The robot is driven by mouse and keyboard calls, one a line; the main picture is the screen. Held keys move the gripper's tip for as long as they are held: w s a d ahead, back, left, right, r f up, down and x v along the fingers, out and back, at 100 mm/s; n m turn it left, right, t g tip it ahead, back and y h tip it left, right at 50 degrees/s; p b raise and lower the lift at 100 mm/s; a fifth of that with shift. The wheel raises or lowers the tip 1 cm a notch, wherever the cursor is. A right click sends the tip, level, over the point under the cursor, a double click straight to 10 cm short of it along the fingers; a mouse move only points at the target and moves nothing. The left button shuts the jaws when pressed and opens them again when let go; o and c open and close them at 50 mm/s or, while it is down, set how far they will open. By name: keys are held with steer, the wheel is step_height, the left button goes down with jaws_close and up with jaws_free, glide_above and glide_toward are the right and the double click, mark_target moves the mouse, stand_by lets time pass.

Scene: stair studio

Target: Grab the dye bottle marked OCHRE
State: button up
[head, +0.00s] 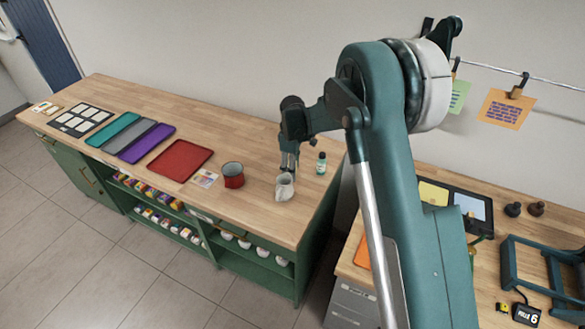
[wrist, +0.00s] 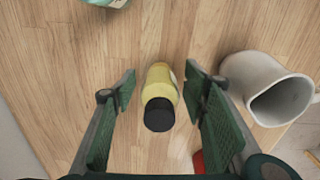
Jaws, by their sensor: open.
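My gripper (wrist: 160,88) is open around the bottle, with a gap on both sides. In the head view my gripper (head: 289,168) points down over the wooden counter, just behind the white jug. I cannot make out the yellow bottle in the head view.
A white jug (head: 284,188) stands close by; it also shows at right in the wrist view (wrist: 262,85). A green bottle with a dark cap (head: 321,165) stands right of my gripper. The counter behind is bare.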

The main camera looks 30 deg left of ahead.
stand_by(0.4)
steer(key=c, duration=1.1)
steer(key=shift+o, duration=0.2)
steer(key=shift+r, duration=0.1)
steer(key=shift+r, duration=4.95)
